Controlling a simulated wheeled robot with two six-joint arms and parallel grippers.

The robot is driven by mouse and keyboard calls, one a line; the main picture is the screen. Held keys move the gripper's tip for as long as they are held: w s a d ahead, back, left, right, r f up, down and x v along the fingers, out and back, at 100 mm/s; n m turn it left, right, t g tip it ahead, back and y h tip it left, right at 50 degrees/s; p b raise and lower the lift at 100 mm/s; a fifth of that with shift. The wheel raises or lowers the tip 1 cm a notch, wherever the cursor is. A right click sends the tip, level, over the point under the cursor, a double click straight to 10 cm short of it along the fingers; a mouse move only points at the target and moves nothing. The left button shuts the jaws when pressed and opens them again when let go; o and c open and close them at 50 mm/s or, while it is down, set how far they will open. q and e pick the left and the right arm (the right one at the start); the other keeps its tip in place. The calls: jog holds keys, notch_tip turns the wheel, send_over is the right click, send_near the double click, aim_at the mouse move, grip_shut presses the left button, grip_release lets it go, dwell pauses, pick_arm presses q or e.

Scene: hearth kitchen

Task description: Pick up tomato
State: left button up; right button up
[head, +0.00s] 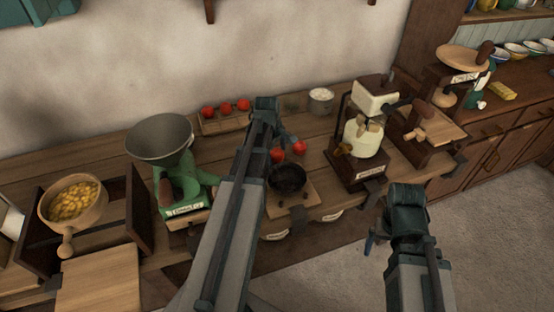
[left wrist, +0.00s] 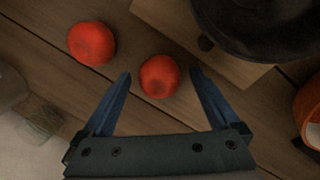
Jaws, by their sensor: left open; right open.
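Two loose red tomatoes lie on the wooden counter: one (head: 278,154) near the black bowl and one (head: 299,147) to its right. In the left wrist view, one tomato (left wrist: 159,76) sits between the fingertips of my open left gripper (left wrist: 160,84), with a gap visible on each side. The other tomato (left wrist: 91,43) lies outside the jaws, up and left. In the head view my left gripper (head: 284,136) is just behind the loose tomatoes, partly hidden by its arm. My right gripper (head: 371,238) is open over the floor at the right, away from the tomatoes.
Several more tomatoes (head: 225,108) sit on a wooden tray (head: 224,126) at the back. The black bowl (head: 288,178) stands on a board (left wrist: 165,22) close to the jaws.

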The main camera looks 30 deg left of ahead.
aim_at(276, 155)
pick_arm(q)
jog(key=shift+c, duration=0.2)
jog(key=c, duration=1.4)
jog(key=shift+r, duration=0.2)
notch_tip(276, 155, up, 10)
jog(key=p, duration=1)
jog(key=shift+f, duration=0.1)
